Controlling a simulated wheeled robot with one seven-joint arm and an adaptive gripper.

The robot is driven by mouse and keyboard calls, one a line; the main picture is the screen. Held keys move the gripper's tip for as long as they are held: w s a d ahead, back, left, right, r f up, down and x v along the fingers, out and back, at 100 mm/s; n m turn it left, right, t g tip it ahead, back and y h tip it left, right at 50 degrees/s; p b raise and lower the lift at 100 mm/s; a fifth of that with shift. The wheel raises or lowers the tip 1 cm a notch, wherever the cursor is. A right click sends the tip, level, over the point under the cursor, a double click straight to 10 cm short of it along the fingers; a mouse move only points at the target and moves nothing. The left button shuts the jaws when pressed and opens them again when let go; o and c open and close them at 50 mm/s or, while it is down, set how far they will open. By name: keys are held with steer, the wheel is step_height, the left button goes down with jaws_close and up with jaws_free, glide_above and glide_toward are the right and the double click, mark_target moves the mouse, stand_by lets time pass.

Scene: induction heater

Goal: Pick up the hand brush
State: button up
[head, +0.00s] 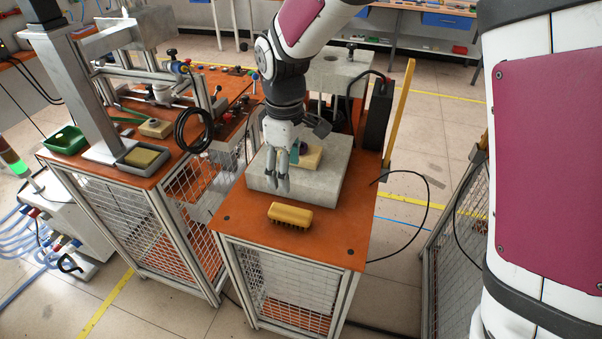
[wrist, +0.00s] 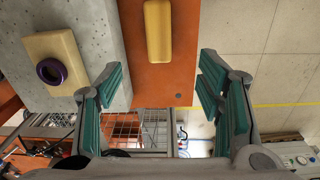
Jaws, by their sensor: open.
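The hand brush (head: 290,216) has a yellow body with dark bristles below and lies on the orange table top near its front edge. In the wrist view the yellow brush (wrist: 158,31) shows at the top, between the lines of the two fingers and beyond their tips. My gripper (head: 282,186) is above the grey block, a little behind and above the brush, pointing down. Its fingers are spread apart with teal pads, and nothing is between them in the wrist view (wrist: 160,82). The gripper and the brush are apart.
A grey stone-like block (head: 330,190) stands behind the brush, bearing a wooden piece (wrist: 58,58) with a dark purple ring. A yellow post (head: 399,110) and a black box (head: 377,118) stand at the right. The table front (head: 335,240) is clear around the brush.

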mark_target(290, 211)
steer(key=shift+n, duration=0.3)
steer(key=f, duration=1.1)
steer(key=shift+w+a+f, duration=0.15)
steer(key=shift+w+f, duration=0.05)
steer(key=shift+w, duration=0.15)
steer(key=shift+d+f+p, duration=0.15)
steer(key=shift+f+p, duration=0.25)
steer(key=shift+f, duration=0.95)
steer(key=shift+d+f+p, duration=0.1)
steer(key=shift+f+p, duration=0.25)
steer(key=shift+f, duration=0.95)
steer(key=shift+c, duration=0.6)
steer(key=c, duration=1.2)
